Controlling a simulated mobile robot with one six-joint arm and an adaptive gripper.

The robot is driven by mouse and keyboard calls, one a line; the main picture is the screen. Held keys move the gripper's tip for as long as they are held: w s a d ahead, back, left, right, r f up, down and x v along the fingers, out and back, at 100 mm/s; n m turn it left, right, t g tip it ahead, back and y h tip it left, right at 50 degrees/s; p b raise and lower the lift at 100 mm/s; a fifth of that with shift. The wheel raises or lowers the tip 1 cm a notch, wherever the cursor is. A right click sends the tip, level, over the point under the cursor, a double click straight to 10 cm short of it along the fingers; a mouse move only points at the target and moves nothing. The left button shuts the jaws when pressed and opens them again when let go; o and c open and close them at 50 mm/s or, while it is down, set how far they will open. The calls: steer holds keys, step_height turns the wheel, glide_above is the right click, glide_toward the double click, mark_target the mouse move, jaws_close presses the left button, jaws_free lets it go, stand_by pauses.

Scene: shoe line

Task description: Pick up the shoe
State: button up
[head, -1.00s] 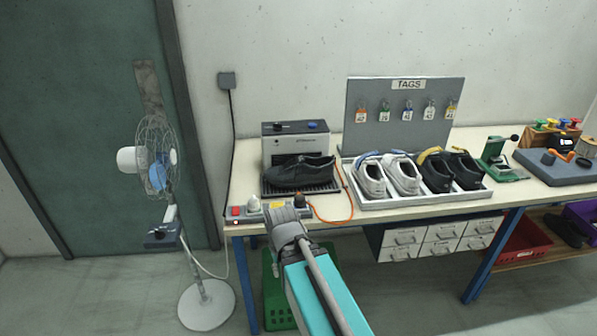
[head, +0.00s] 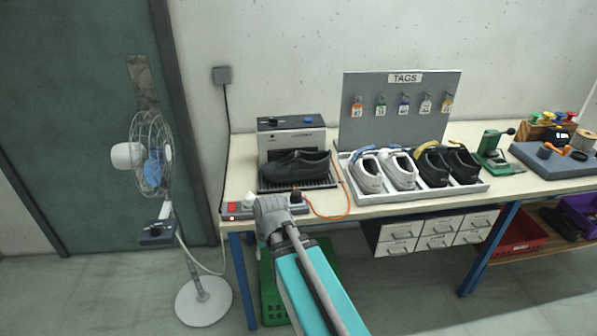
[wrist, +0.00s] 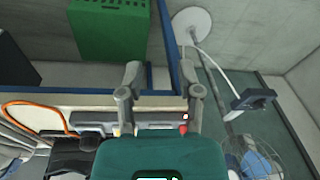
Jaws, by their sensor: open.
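A single black shoe (head: 297,166) sits on the dark ribbed tray of a grey machine (head: 292,137) at the bench's left end, its toe to the left. Two white shoes (head: 367,175) and two black shoes (head: 432,168) stand in a light tray (head: 420,194) to its right. In the head view my arm's end is at the bench's front left edge, in front of and below the single shoe; its fingers are hidden there. In the wrist view my gripper (wrist: 164,80) is open, with nothing between its fingers. A dark shape at that view's lower left cannot be clearly identified.
A power strip (head: 264,209) with plugs lies along the front left edge. An orange cable (head: 345,200) loops beside the shoe. A standing fan (head: 152,155) is left of the bench. A green crate (wrist: 108,32) is underneath. A tag board (head: 403,110) stands behind the shoe tray.

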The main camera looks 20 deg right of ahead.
steer(key=w+d+r+m+t+y, duration=0.15)
steer(key=w+d+t, duration=0.3)
steer(key=w, duration=0.55)
steer(key=m+t+h+b, duration=0.2)
steer(key=m+t+h, duration=0.2)
steer(key=m+t, duration=0.4)
glide_toward(299, 155)
steer(key=v, duration=0.3)
steer(key=shift+s+d+r+y, duration=0.15)
steer(key=shift+d+r+y, duration=0.15)
steer(key=shift+d, duration=0.15)
steer(key=shift+b+x, duration=1.35)
steer(key=shift+x, duration=3)
steer(key=shift+f, duration=0.15)
steer(key=shift+b+x, duration=1.05)
steer(key=shift+x, duration=1.5)
steer(key=shift+s+a+f, duration=0.1)
steer(key=shift+a+f, duration=0.05)
